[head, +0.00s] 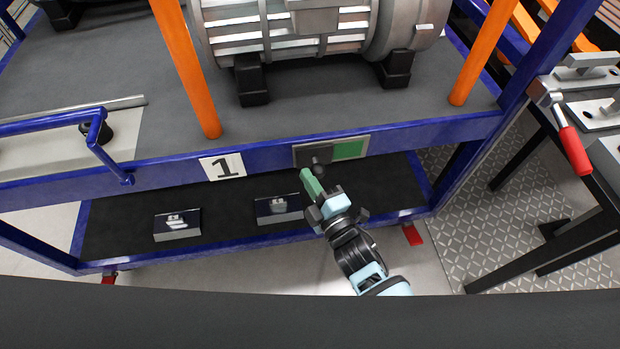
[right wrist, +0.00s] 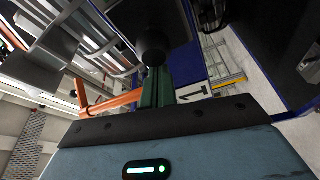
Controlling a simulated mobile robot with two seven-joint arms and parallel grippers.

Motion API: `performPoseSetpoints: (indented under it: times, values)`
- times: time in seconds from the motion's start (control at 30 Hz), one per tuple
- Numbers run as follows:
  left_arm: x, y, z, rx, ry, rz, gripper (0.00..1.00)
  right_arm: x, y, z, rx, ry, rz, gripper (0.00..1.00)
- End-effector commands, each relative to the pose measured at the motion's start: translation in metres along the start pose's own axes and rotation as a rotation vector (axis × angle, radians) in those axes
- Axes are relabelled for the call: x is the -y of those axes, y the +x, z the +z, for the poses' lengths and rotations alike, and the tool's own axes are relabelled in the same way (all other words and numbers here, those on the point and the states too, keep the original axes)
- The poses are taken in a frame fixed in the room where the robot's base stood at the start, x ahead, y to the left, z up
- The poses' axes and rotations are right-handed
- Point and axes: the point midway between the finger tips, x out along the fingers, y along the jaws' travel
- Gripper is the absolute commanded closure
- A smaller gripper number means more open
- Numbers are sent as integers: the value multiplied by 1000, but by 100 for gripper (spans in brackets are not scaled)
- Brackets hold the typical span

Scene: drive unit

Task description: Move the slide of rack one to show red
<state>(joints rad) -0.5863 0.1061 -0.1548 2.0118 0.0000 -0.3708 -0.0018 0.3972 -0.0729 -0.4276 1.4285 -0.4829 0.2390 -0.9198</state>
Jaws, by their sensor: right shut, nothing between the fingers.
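Rack one (head: 262,158) is a blue frame with a white "1" label (head: 222,167) on its front beam. Right of the label is the slide, a grey plate (head: 302,154) with a dark round knob (head: 321,160). The slide covers the left part of its panel, and a green field (head: 348,149) shows on the right; no red shows. My right gripper (head: 311,183) is shut and empty, its green fingers just below the knob. In the right wrist view the knob (right wrist: 152,46) is right ahead of the fingers (right wrist: 157,88); I cannot tell whether they touch. My left gripper is not in view.
A grey motor (head: 330,40) stands on the rack's upper deck between orange posts (head: 185,65). Two small boxes (head: 177,225) lie on the dark lower shelf. A bench with a red-handled clamp (head: 573,150) is at the right. The floor between is clear.

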Motion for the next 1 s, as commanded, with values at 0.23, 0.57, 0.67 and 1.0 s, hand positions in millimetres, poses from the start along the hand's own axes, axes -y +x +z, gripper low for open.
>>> performPoseSetpoints:
  times: [0.23,0.57,0.67,1.0]
  values:
    - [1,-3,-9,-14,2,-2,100,-9,-9,29,1,-8,0,100]
    - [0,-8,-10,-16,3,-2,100,-23,-27,79,0,-1,0,100]
    - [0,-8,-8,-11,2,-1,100,-23,-28,81,1,0,0,100]
    - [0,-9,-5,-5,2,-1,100,-23,-28,82,4,-1,-1,100]
